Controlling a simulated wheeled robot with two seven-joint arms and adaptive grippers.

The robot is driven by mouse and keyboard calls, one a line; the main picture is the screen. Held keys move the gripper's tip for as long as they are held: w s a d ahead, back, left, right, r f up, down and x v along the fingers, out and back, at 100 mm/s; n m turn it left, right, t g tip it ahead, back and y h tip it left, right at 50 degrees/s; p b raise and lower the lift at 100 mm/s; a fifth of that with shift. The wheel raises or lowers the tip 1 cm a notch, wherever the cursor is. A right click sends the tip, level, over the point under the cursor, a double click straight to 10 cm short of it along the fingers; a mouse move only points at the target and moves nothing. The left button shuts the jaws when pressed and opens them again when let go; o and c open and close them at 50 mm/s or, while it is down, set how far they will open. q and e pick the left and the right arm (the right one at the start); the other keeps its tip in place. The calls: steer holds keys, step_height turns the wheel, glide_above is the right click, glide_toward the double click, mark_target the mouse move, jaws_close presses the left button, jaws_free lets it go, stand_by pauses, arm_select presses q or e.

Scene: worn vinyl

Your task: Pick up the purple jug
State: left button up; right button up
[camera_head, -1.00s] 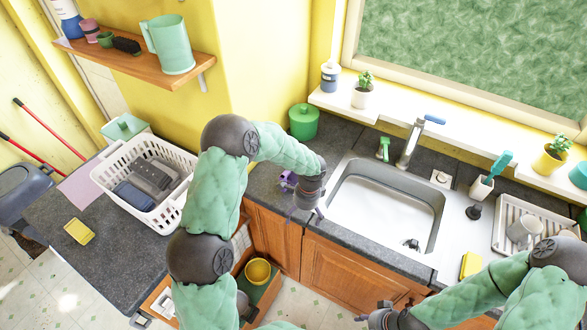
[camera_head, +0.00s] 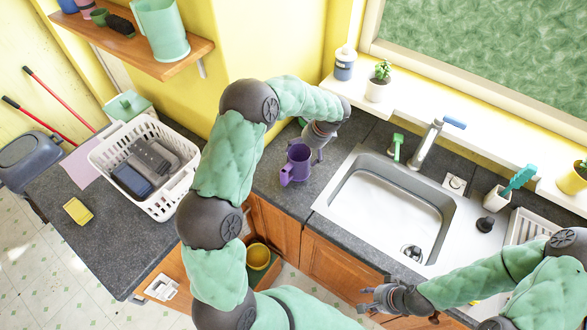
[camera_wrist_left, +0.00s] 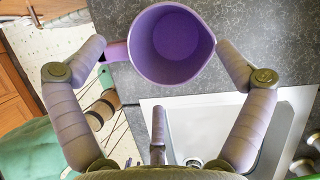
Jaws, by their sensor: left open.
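The purple jug (camera_head: 297,164) stands upright on the dark counter left of the sink, its handle toward the front left. My left gripper (camera_head: 313,150) is just behind and to the right of it, partly overlapping its rim. In the left wrist view the jug (camera_wrist_left: 170,50) is seen from above, empty, with its handle at the left. The open fingers of my left gripper (camera_wrist_left: 161,48) lie on either side, the left one by the handle and the right one close to the rim; contact cannot be told. My right gripper (camera_head: 365,299) is low in front of the cabinets, fingers apart and empty.
The sink (camera_head: 390,210) is right of the jug, with a faucet (camera_head: 428,145) behind it. A white basket (camera_head: 170,190) with dark items stands left of my left arm. A yellow bucket (camera_head: 258,256) sits below in an open drawer or cupboard.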

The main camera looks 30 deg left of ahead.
mark_target(299, 158)
arm_select(q)
steer(key=x, duration=0.6)
steer(key=shift+w+d+f, duration=0.15)
steer(key=shift+w+f, duration=0.15)
steer(key=shift+w, duration=0.05)
steer(key=shift+s, duration=0.1)
steer(key=shift+c, duration=0.3)
steer(key=c, duration=1.3)
steer(key=shift+r, duration=0.1)
